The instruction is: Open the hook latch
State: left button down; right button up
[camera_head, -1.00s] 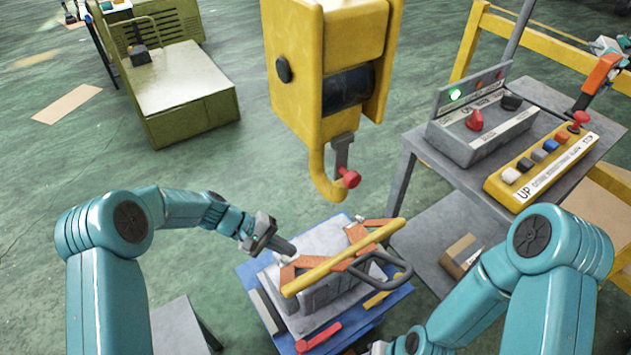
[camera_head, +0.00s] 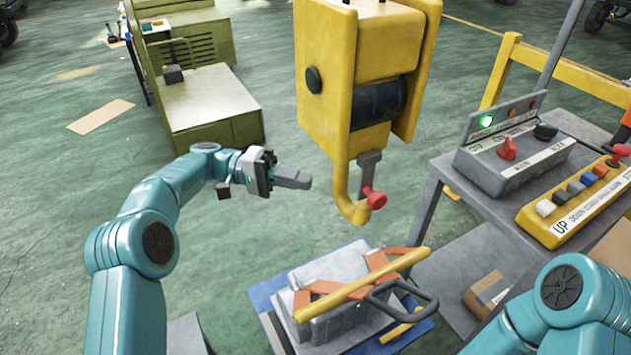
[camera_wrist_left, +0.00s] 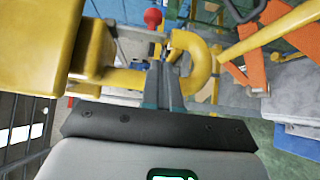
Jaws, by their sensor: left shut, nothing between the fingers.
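The yellow hook (camera_head: 350,200) hangs under the yellow hoist block (camera_head: 365,60). Its grey latch (camera_head: 368,175) with a red knob (camera_head: 376,199) stands across the hook's mouth, on the right side. My left gripper (camera_head: 305,181) is shut and empty, to the left of the hook at about its height, with a gap between them in the head view. In the left wrist view the shut fingers (camera_wrist_left: 165,72) point toward the curved hook (camera_wrist_left: 203,65), and the red knob (camera_wrist_left: 152,18) shows beyond them. My right gripper is out of the picture; only my right arm shows at the lower right.
Below the hook, a grey block with an orange-and-yellow lifting frame (camera_head: 365,285) and a black loop sits on a blue stand (camera_head: 262,292). A control box (camera_head: 515,155) and a yellow button panel (camera_head: 575,205) stand on the right table. Open floor lies at left.

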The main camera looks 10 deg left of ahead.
aim_at(362, 194)
pick_arm(q)
jog(key=d, duration=0.2)
jog(key=s+d+p, duration=0.1)
jog(key=d, duration=0.5)
jog(key=shift+s+d, duration=0.25)
jog(key=shift+f, duration=0.1)
jog(key=shift+s+d+n+h, duration=0.15)
jog(key=shift+n+h, duration=0.35)
